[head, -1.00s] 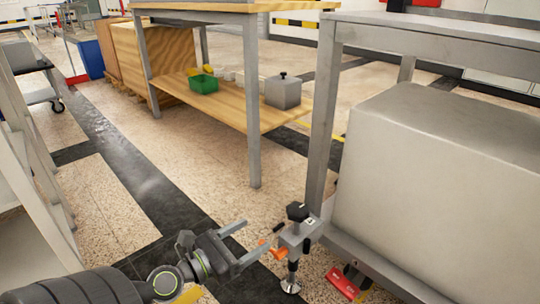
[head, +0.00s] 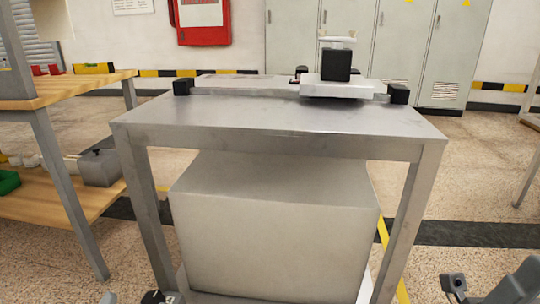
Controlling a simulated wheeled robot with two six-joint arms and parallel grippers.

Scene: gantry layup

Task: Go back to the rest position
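My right gripper (head: 454,286) shows at the bottom right edge, partly cut off, with part of my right arm beside it. It is apart from the metal table (head: 270,125), and no held thing shows. I cannot tell how far either gripper is open.
A large grey block (head: 275,235) sits under the metal table. A grey fixture with a black block (head: 336,65) lies on the tabletop's back edge. A wooden bench (head: 62,88) stands left. Lockers (head: 390,50) and a red wall box (head: 203,22) are behind. Floor is clear at right.

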